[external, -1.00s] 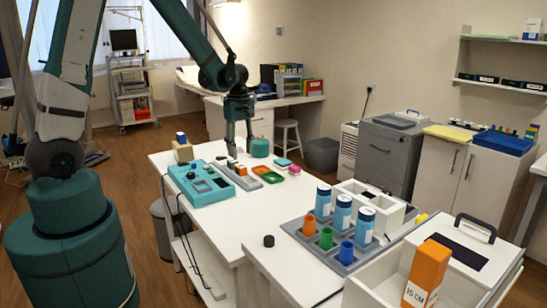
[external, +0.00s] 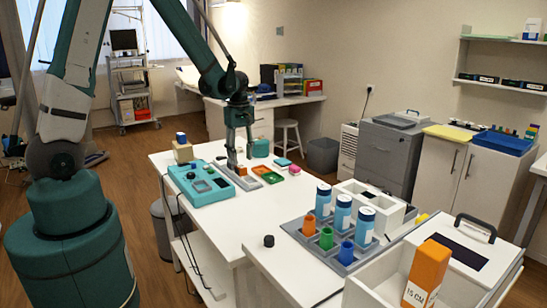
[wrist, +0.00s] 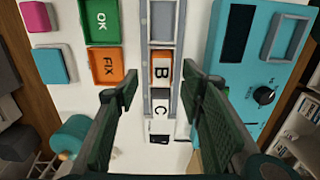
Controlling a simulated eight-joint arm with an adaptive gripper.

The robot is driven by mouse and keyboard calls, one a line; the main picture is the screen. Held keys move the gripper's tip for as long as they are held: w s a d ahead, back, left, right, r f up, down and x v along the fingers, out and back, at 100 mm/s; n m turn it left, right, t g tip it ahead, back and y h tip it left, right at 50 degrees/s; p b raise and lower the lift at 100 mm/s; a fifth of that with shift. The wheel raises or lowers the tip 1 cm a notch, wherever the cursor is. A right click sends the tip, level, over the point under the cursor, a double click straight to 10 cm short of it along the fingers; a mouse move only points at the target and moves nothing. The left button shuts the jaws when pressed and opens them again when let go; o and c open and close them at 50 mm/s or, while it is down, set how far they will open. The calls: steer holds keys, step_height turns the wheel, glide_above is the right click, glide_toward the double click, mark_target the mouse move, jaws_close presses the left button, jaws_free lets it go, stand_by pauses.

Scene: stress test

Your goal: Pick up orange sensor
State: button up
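A small orange block with a white label marked B (wrist: 161,72), which looks like the orange sensor, sits in a narrow grey rack (wrist: 146,55) in the wrist view. A pale block marked C (wrist: 160,106) lies just below it. My gripper (wrist: 160,92) is open and empty, with its fingers on either side of the rack and apart from the blocks. In the external view my gripper (external: 240,162) points down, low over the white table beside the teal device (external: 200,183).
An orange FIX tray (wrist: 108,66) and a green OK tray (wrist: 101,22) lie left of the rack in the wrist view. A teal block (wrist: 54,65) and a pink block (wrist: 36,16) are farther left. The teal device's screen (wrist: 237,35) is at right.

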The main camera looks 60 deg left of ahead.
mark_target(241, 166)
steer(key=shift+s+f+b, duration=0.15)
steer(key=shift+f+b, duration=0.25)
steer(key=shift+f, duration=2.2)
steer(key=c, duration=1)
